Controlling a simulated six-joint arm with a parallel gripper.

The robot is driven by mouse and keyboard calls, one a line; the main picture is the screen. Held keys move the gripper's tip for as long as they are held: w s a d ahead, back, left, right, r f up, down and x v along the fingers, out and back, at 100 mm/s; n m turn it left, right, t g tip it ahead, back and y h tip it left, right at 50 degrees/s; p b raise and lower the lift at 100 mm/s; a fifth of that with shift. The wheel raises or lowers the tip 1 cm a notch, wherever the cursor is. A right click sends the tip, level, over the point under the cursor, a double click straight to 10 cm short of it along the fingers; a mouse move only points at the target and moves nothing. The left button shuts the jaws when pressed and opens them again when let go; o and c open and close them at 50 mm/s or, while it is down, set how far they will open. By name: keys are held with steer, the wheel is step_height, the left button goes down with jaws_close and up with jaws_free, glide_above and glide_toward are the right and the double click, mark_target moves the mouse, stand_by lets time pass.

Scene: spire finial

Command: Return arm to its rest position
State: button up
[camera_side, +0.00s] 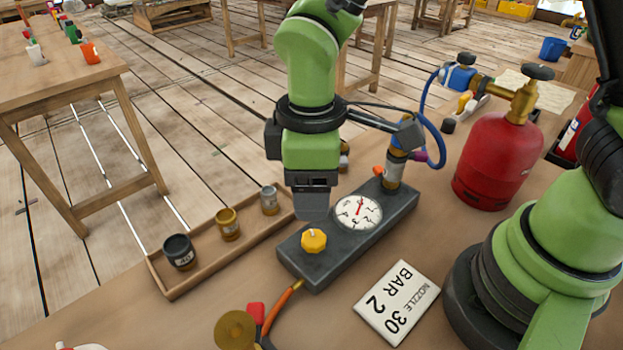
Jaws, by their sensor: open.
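My arm is green and comes down from the top middle of the side view. My gripper (313,210) points down and sits over or in front of the left half of a dark gauge box (350,250). Its fingers are small and dark here, and the gap between them is hard to make out. I see nothing held in it. The box carries a yellow knob (314,241) and a white dial (358,212) with a red needle. I cannot tell how far above the box the fingertips are. Part of the box behind my gripper is hidden.
A red gas cylinder (497,160) with a brass valve and blue hose stands right. A card (397,303) reading "NOZZLE 30 BAR 2" lies in front.

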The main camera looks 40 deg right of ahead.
steer(key=shift+r, duration=0.2)
steer(key=s+d+r+m+t+y, duration=0.25)
steer(key=d+r+m, duration=0.4)
steer(key=r, duration=0.45)
steer(key=s+d+r+m+t, duration=0.4)
steer(key=s+d+r+m, duration=0.1)
steer(key=s+m, duration=0.2)
steer(key=shift+s+d+t, duration=0.25)
steer(key=shift+s+t, duration=0.1)
steer(key=shift+s, duration=0.35)
